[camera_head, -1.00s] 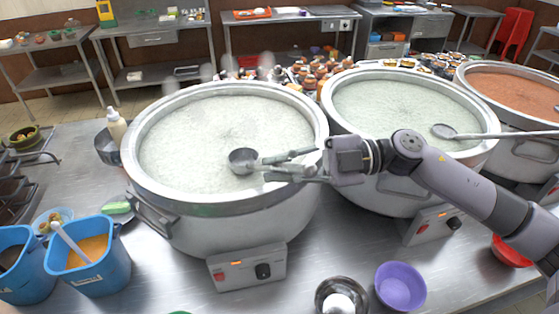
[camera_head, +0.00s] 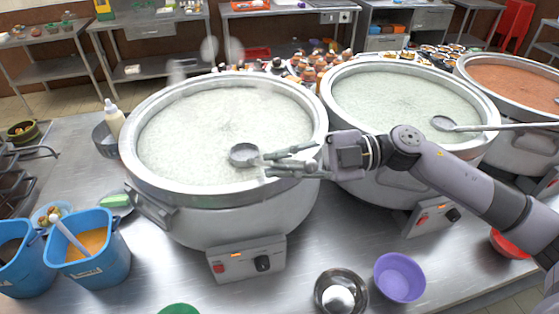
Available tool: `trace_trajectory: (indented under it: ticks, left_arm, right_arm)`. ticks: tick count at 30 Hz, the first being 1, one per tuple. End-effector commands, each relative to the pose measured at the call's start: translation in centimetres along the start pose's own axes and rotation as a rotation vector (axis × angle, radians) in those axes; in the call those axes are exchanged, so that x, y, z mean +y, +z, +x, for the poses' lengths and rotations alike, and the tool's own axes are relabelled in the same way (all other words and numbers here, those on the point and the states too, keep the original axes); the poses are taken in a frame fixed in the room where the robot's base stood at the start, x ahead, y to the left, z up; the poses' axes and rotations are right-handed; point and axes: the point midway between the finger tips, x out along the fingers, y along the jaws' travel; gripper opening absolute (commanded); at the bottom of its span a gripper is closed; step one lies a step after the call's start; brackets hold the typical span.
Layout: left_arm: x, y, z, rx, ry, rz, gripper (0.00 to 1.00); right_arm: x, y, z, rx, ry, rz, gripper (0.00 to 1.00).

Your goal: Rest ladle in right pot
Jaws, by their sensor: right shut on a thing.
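A large steel pot of white congee (camera_head: 160,197) stands at left centre. A second congee pot (camera_head: 490,112) stands to its right, and a pot of reddish-orange food (camera_head: 508,88) is at the far right. My right gripper (camera_head: 268,164) reaches over the right rim of the left pot and is shut on a ladle (camera_head: 243,155). The ladle's bowl is at the congee surface; its handle is largely hidden by the fingers. Another ladle (camera_head: 445,124) rests in the middle pot, its handle across the right rim. My left gripper is not in view.
Blue buckets (camera_head: 98,272) stand at front left. A steel bowl (camera_head: 328,302) and a purple bowl (camera_head: 400,277) are in front of the pots, with a red bowl (camera_head: 508,247) at right. A squeeze bottle (camera_head: 114,118) and many small jars (camera_head: 318,68) stand behind.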

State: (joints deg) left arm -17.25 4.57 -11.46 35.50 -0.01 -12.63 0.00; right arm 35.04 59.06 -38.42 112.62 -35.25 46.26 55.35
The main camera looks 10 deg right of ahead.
Motion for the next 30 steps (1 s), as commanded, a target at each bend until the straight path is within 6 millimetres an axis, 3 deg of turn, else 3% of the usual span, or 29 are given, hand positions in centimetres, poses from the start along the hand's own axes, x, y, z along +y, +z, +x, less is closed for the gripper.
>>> trace_trajectory:
  ticks: [20,21,30]
  left_arm:
    - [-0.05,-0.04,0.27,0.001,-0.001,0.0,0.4]
    - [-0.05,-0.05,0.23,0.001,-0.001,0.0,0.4]
    - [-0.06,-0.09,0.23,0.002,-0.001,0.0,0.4]
  right_arm:
    - [-0.59,0.44,0.06,0.0,0.0,0.0,0.0]
    - [-0.55,0.41,0.06,0.0,0.0,0.0,0.14]
    - [-0.55,0.41,0.06,0.0,0.0,0.0,0.34]
